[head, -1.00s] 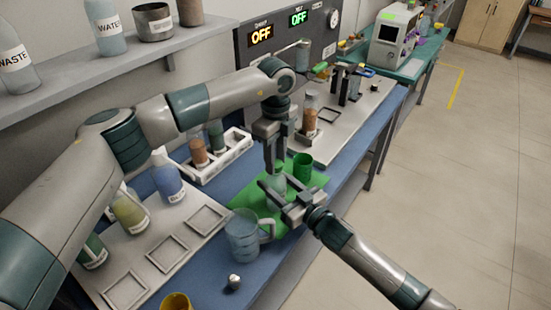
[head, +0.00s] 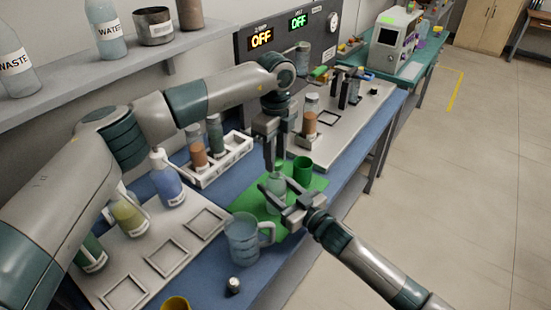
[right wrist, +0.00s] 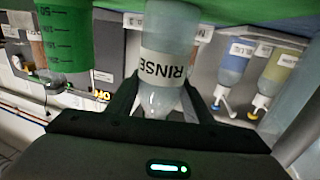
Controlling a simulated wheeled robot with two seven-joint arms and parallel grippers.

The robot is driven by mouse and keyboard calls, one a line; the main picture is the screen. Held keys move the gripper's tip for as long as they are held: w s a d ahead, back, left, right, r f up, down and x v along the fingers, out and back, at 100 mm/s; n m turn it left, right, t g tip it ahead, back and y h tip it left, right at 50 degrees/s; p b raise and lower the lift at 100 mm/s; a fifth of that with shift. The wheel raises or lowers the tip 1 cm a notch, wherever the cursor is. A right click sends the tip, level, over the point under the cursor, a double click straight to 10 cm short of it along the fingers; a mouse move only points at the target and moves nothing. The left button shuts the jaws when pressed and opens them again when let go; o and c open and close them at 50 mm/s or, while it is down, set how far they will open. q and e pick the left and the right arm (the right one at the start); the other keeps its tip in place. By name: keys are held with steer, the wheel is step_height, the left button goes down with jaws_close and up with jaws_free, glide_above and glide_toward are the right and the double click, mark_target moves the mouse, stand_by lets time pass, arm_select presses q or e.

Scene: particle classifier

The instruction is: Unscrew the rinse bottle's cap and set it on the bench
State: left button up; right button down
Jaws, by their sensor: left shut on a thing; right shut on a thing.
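The rinse bottle (head: 276,184), pale and translucent, stands upright on the green mat (head: 266,222). Its RINSE label (right wrist: 163,66) shows upside down in the right wrist view, where the bottle narrows between the fingers. My right gripper (head: 287,208) comes from the lower right and is shut on the bottle; its fingers also show in the right wrist view (right wrist: 162,105). My left gripper (head: 274,164) points straight down over the bottle's top and is shut. The cap itself is hidden between its fingers, and I cannot see whether it has parted from the neck.
A green beaker (head: 303,169) stands close behind the bottle. A clear jug (head: 243,240) is in front, with a small pale-topped piece (head: 233,285) nearby on the blue bench. A white rack (head: 222,163) of vials and a tray (head: 140,262) with bottles lie to the left.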

arm_select(q)
steer(key=shift+r, duration=0.1)
stand_by(0.3)
steer(key=shift+r, duration=2)
arm_select(e)
steer(key=c, duration=0.8)
jaws_free()
steer(key=shift+s+d, duration=0.1)
arm_select(q)
step_height(320, 180, down, 2)
steer(key=shift+f+b, duration=0.2)
steer(key=shift+b, duration=1)
arm_select(e)
steer(key=v, duration=1.1)
steer(key=shift+s+d, duration=0.25)
steer(key=shift+s, duration=0.1)
